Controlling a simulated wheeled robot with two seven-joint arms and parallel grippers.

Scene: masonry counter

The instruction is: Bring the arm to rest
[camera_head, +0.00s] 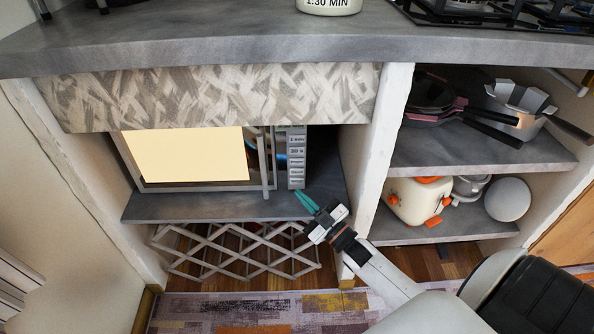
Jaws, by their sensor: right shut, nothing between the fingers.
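My right gripper (307,202) has teal fingertips and is shut and empty. It is in front of the shelf that holds the microwave, just below and right of the microwave's button panel. My right arm (385,275) reaches up to it from the lower right. The microwave (297,172) stands in the left bay, and its window area is bright cream. Whether its door is fully shut cannot be told. My left gripper does not show.
The grey counter (230,35) runs above with a hob (480,12) at its right. A white post (380,145) divides the bays. A lattice rack (235,250) stands below the microwave shelf.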

